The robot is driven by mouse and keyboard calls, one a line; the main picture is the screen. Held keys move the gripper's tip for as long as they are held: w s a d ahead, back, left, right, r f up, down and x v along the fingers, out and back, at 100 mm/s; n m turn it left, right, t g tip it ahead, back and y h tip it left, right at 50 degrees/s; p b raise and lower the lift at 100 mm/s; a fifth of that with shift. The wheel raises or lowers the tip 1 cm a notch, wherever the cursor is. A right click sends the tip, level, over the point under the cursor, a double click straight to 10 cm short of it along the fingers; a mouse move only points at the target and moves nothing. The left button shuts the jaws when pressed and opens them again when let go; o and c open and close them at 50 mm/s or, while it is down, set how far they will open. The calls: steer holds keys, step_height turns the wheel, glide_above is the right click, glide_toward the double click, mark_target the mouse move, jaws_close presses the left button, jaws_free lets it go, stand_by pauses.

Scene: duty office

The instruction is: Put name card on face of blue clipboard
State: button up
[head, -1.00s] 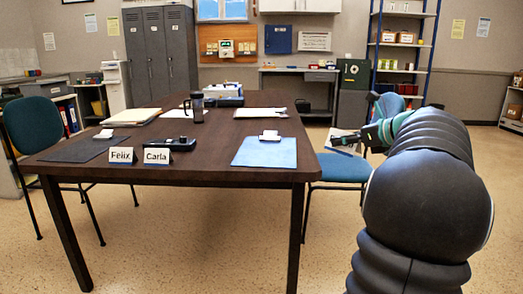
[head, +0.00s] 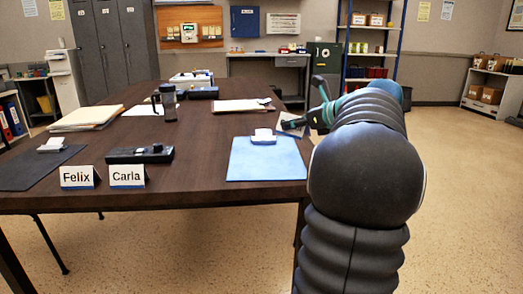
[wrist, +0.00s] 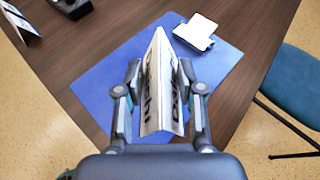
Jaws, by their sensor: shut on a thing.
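The blue clipboard (head: 266,166) lies flat at the table's near right corner, its white clip at the far end. It also shows in the wrist view (wrist: 100,80), beneath my gripper. My gripper (wrist: 160,88) is shut on a folded white name card (wrist: 158,85) with dark lettering that I cannot read. In the wrist view the card overlaps the clipboard; its height above it is hard to tell. In the head view my gripper (head: 298,123) is beside the clipboard's far right side, and my arm partly hides the card.
Name cards Felix (head: 78,177) and Carla (head: 127,176) stand at the table's front edge. A black device (head: 139,155) sits behind them, a dark clipboard (head: 32,172) to the left. Paper stacks lie farther back. A blue chair (wrist: 298,82) stands right of the table.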

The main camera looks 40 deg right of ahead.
glide_above(266, 158)
step_height(266, 158, down, 6)
steer(key=shift+r+b, duration=0.25)
steer(key=shift+b, duration=0.1)
steer(key=shift+f+b, duration=0.4)
steer(key=shift+f, duration=1.55)
steer(key=o, duration=0.8)
steer(key=shift+f, duration=0.1)
